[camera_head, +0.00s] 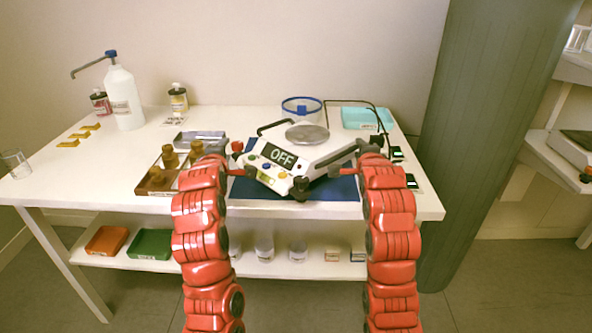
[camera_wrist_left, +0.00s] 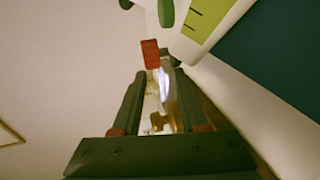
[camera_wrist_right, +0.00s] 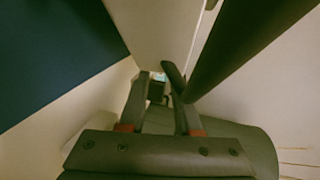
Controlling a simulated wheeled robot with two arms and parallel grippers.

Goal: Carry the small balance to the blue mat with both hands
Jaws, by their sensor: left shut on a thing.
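The small balance (camera_head: 310,160) is white with a round metal pan and a display reading OFF. It is turned at an angle, its front corner toward me, above or on the blue mat (camera_head: 341,188); I cannot tell if it touches. My left gripper (camera_head: 240,158) is shut on its left side; the balance's edge (camera_wrist_left: 208,28) shows beyond the fingers in the left wrist view. My right gripper (camera_head: 362,152) is at its right side, by a dark bar; the right wrist view shows its fingers (camera_wrist_right: 157,75), but their grip is unclear. The mat (camera_wrist_right: 60,50) shows there too.
A wooden tray (camera_head: 155,187) with brown weights stands left of the balance. A wash bottle (camera_head: 122,98) stands back left. A blue-rimmed glass dish (camera_head: 301,108) and a turquoise box (camera_head: 366,118) are behind. Small black devices (camera_head: 411,181) line the right edge.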

